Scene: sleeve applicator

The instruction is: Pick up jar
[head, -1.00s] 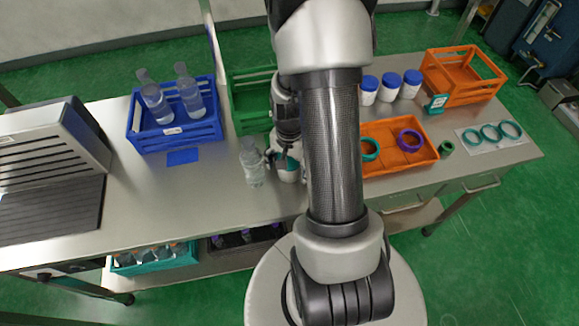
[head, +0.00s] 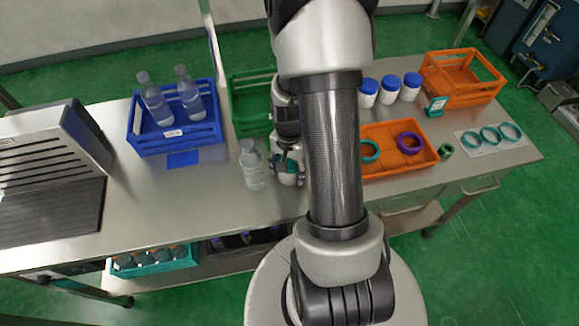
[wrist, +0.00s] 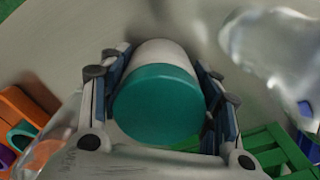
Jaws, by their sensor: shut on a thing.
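A white jar with a teal lid (wrist: 155,105) fills the middle of the wrist view. My gripper (wrist: 158,72) is shut on it, with one finger on each side. In the head view my gripper (head: 287,164) is at the middle of the bench, and only a little of the teal lid (head: 291,167) shows there. Whether the jar touches the bench I cannot tell.
A clear bottle (head: 252,168) stands close to the left of my gripper. A blue crate (head: 180,138) with bottles and a green crate (head: 249,92) are behind. An orange tray (head: 400,166) with rings, blue-lidded jars (head: 390,88) and an orange crate (head: 463,92) are to the right.

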